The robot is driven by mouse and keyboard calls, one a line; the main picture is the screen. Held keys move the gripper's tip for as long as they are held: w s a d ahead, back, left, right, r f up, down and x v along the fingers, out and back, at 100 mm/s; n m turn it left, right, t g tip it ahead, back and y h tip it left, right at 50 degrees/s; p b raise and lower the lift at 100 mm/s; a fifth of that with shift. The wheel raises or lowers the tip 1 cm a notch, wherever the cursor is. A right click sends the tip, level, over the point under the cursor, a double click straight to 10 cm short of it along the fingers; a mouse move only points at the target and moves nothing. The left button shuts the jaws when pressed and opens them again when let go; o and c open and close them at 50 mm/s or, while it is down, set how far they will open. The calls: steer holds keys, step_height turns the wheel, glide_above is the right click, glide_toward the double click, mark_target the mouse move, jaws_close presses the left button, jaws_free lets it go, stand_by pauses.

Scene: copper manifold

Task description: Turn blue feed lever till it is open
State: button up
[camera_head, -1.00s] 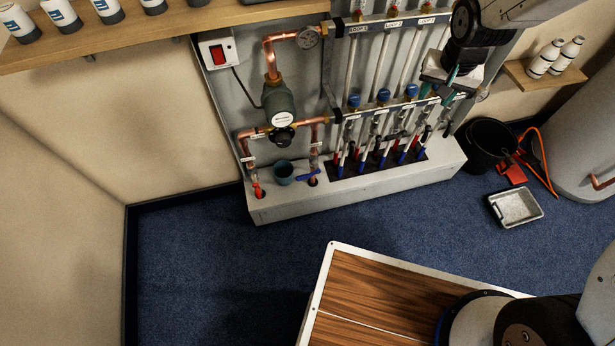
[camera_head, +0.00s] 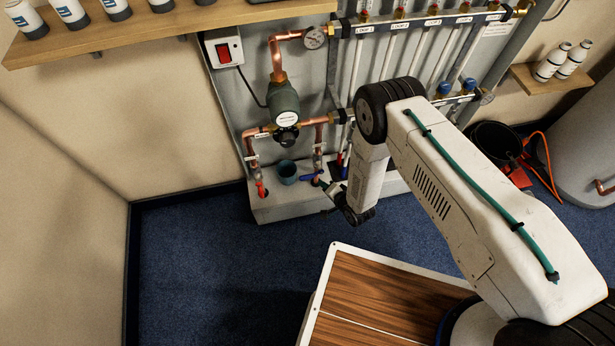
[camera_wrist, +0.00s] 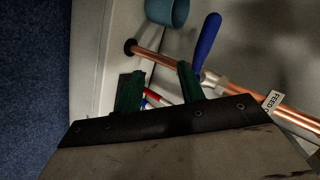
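The blue feed lever (camera_head: 311,177) sits low on the copper feed pipe (camera_head: 318,134), left of my gripper (camera_head: 328,203) in the head view. In the wrist view the blue lever (camera_wrist: 208,42) lies crosswise to the copper pipe (camera_wrist: 158,59), which carries a label starting "FEED" (camera_wrist: 272,100). My gripper (camera_wrist: 158,84) has its two green fingers apart with nothing held between them. The right finger shows just beside the lever's lower end; I cannot tell whether they touch. The lever's pivot is partly hidden.
A teal cup (camera_head: 287,172) stands on the white ledge left of the lever; the wrist view shows it too (camera_wrist: 167,12). A red lever (camera_head: 260,188) is farther left. A wooden top (camera_head: 370,300) stands in front.

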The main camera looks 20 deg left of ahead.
mark_target(307, 176)
steer(key=a+m+t+y, duration=0.1)
steer(key=a, duration=0.1)
steer(key=w+a+r+m+t+y, duration=0.1)
steer(key=a+y, duration=0.1)
steer(key=a, duration=0.1)
steer(key=w+a+m+t+y, duration=0.1)
steer(key=a+y, duration=0.1)
steer(key=a, duration=0.1)
steer(key=shift+a+r+m, duration=0.15)
steer(key=shift+a+m, duration=0.05)
steer(key=shift+m, duration=0.2)
jaws_close()
